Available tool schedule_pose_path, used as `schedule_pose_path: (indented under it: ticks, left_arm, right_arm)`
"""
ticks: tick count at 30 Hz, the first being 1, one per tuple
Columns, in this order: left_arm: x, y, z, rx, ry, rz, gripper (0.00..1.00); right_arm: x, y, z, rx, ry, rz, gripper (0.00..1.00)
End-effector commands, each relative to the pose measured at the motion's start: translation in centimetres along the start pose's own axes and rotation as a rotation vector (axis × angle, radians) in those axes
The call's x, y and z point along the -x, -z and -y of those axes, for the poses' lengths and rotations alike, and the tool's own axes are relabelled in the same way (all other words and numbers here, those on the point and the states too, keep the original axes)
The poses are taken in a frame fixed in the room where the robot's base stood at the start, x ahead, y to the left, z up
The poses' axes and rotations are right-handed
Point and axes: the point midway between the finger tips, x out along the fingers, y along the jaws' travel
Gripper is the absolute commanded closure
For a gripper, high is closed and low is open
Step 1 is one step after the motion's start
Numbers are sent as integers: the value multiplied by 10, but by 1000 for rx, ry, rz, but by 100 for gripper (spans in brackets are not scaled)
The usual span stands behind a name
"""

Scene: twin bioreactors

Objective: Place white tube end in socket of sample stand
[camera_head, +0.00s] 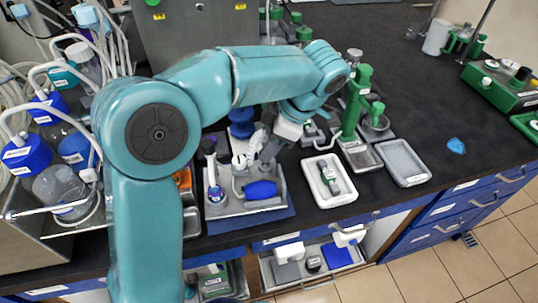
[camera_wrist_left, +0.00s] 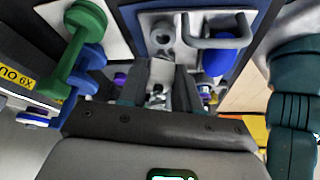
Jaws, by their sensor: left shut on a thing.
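My left gripper (camera_head: 268,152) reaches down over the grey tray (camera_head: 275,205) in the head view. In the left wrist view its two dark fingers (camera_wrist_left: 160,80) are shut on a small whitish piece (camera_wrist_left: 156,97), seemingly the white tube end; the fingers hide much of it. A grey round holder with a hole (camera_wrist_left: 163,33), possibly the stand's socket, lies beyond the fingertips and looks apart from them. White parts (camera_head: 240,162) stand beside the gripper in the head view. I cannot tell which part is the sample stand. My right gripper is not in view.
A white tray (camera_head: 330,197) and a green stand (camera_head: 355,105) are to the right.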

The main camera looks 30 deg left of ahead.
Motion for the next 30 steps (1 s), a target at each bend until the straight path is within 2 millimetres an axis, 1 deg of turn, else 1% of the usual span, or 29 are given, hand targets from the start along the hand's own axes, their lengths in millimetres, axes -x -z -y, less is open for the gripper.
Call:
schedule_pose_path:
  ticks: [1,3,6,14,17,18,20,28,30]
  left_arm:
    - [-11,-5,0,-3,3,-3,97]
    - [-21,-9,0,-2,3,-3,97]
    - [-29,-13,0,-1,2,-2,97]
    - [-30,-14,0,-1,0,0,97]
    - [-33,-15,0,-1,1,0,97]
    - [-32,-15,0,-1,0,0,61]
    - [-32,-15,0,-1,1,0,42]
    - [-31,-14,0,-1,1,0,42]
    - [-28,-13,0,-1,1,0,42]
  right_arm:
    - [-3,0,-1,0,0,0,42]
    - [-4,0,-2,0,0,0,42]
    - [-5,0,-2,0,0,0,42]
    - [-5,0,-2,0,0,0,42]
    - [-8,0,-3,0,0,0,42]
    - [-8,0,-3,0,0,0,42]
    - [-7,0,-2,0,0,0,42]
    - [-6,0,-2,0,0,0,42]
    - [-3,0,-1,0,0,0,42]
